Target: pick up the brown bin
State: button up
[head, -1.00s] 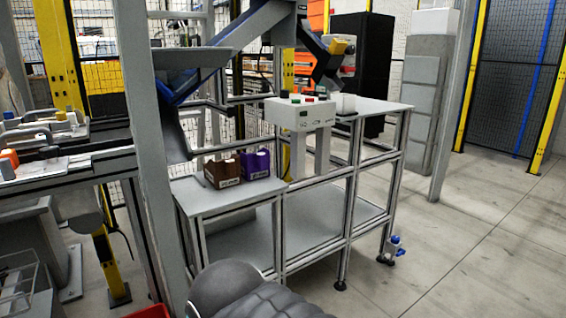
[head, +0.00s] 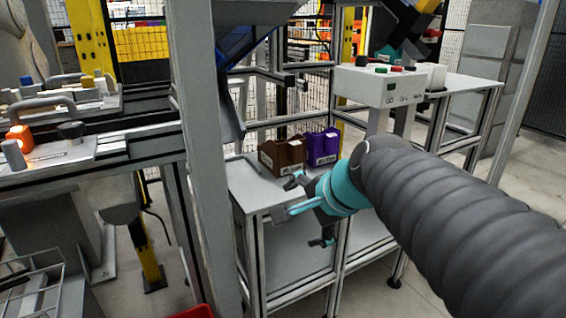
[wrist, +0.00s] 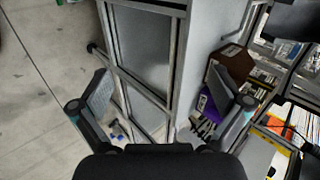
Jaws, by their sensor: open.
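The brown bin (head: 280,156) stands on the left part of the grey metal bench, with a white label on its front. The purple bin (head: 321,147) stands just right of it. My gripper (head: 304,214) is open and empty, in front of the bench and nearer to me than the bins, apart from both. In the wrist view, the brown bin (wrist: 226,72) lies right of centre and the purple bin (wrist: 203,104) is partly hidden behind the right finger of my gripper (wrist: 160,105).
The bench (head: 250,190) has a lower shelf. A control box (head: 385,85) with buttons stands right of the bins. A grey post (head: 205,130) rises left of the bench, with a work table (head: 100,150) beyond it. Open floor shows at the right in the head view.

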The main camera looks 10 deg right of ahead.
jog(key=w+d+r+m+t+y+b, duration=0.1)
jog(key=w+d+r+m+t+b, duration=0.2)
jog(key=w+m, duration=0.7)
jog(key=m+t, duration=0.2)
jog(key=m, duration=0.7)
send_near(283, 152)
notch_tip(283, 152, up, 4)
jog(key=w+d, duration=0.2)
jog(key=x, duration=0.4)
jog(key=b+x, duration=0.1)
jog(key=x, duration=0.4)
jog(key=b+x, duration=0.1)
jog(key=x, duration=0.3)
jog(key=shift+d+f, duration=0.1)
jog(key=shift+f, duration=0.25)
jog(key=c, duration=1.3)
jog(key=shift+r, duration=0.1)
